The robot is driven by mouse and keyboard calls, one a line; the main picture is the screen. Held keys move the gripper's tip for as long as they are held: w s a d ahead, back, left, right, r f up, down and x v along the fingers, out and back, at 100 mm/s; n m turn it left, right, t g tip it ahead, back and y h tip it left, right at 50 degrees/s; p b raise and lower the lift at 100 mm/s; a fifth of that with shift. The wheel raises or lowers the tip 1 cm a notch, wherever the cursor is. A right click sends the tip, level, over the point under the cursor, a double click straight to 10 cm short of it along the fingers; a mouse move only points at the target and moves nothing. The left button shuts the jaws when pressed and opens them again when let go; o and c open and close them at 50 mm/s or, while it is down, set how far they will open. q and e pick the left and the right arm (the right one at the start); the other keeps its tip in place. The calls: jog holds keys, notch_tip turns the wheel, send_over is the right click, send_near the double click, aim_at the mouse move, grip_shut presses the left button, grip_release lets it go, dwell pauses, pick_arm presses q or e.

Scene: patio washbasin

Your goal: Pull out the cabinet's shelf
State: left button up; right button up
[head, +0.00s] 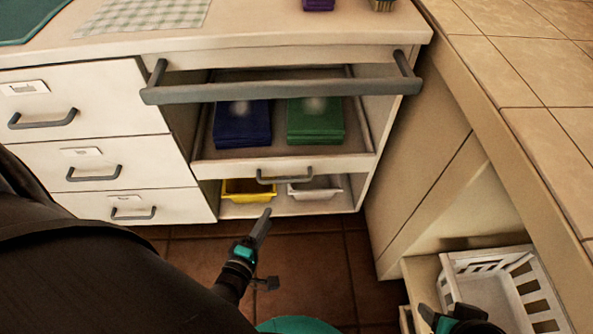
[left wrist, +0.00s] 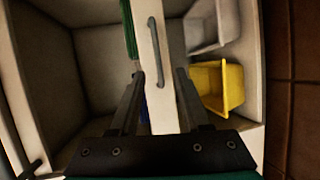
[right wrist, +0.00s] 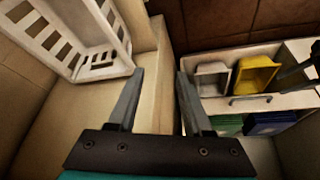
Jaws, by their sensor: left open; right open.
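The cabinet's pull-out shelf (head: 345,165) has a cream front panel with a grey bar handle (head: 284,177), and a blue stack (head: 242,123) and a green stack (head: 315,119) lie on it. My left gripper (head: 266,214) is open and empty, below and in front of the handle. In the left wrist view the handle (left wrist: 157,52) shows beyond the fingertips, apart from them, with the front panel seen between the fingers. My right gripper (right wrist: 159,74) is open and empty near the white basket; in the head view it is partly cut off at the bottom.
A fixed grey rail (head: 280,91) crosses above the shelf. A yellow bin (head: 248,190) and a white bin (head: 315,188) stand underneath. Drawers with grey handles (head: 95,173) are at left. A white basket (head: 500,275) and tiled counter (head: 530,80) are at right. Brown floor (head: 310,270) lies in front.

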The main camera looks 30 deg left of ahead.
pick_arm(q)
jog(key=b, duration=0.3)
send_near(286, 179)
jog(key=shift+w+f, duration=0.8)
jog(key=shift+w, duration=0.1)
jog(key=shift+n, duration=0.4)
jog(key=shift+r+b+x, duration=0.1)
jog(key=shift+b+x, duration=0.8)
jog(key=shift+x, duration=1.15)
jog(key=shift+r+b+x, duration=0.15)
jog(key=shift+b+x, duration=0.75)
jog(key=shift+x, duration=1.15)
pick_arm(e)
jog(key=w+a+r+t+y, duration=0.3)
jog(key=w+a+t+y, duration=0.1)
jog(key=a+t, duration=0.6)
jog(key=shift+w+a+t+y, duration=0.2)
jog(key=shift+a+t+y, duration=0.15)
jog(key=shift+t+y, duration=0.35)
pick_arm(q)
jog(key=shift+a, duration=0.15)
pick_arm(e)
jog(key=shift+r, duration=0.1)
pick_arm(q)
jog(key=shift+c, duration=0.3)
